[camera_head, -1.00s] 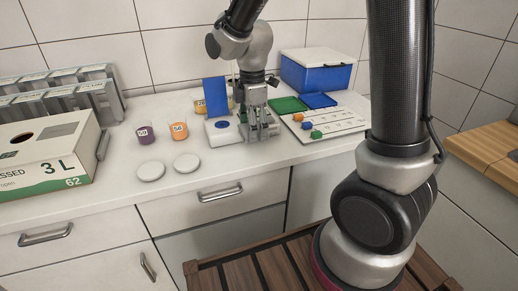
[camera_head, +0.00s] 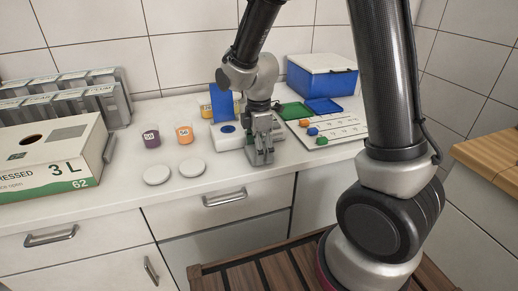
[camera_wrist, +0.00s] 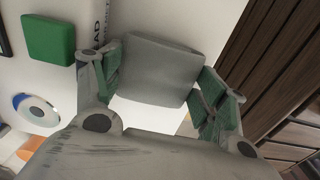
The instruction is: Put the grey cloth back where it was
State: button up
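The grey cloth (camera_wrist: 160,70) is a flat, folded square with rounded corners, seen in the wrist view between my two green-padded fingers. My gripper (camera_head: 262,158) is over the front part of the white counter; it also shows in the wrist view (camera_wrist: 158,78). The fingers press near two opposite edges of the cloth, which seems held clear of the counter.
Left of my gripper are a white device with a blue disc (camera_head: 228,129), an orange jar (camera_head: 184,135), a purple jar (camera_head: 151,139) and two white lids (camera_head: 192,168).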

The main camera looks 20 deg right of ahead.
notch_tip(320, 180, up, 12)
jog(key=s+d+r+m+t, duration=0.2)
jog(key=s+d+r+m, duration=0.2)
jog(key=s+d+m, duration=0.3)
jog(key=s+d+r+m+t, duration=0.2)
jog(key=s+d+r+m, duration=0.2)
jog(key=s+d+m, duration=0.4)
jog(key=s+m, duration=0.3)
jog(key=s, duration=0.1)
jog(key=shift+r, duration=0.3)
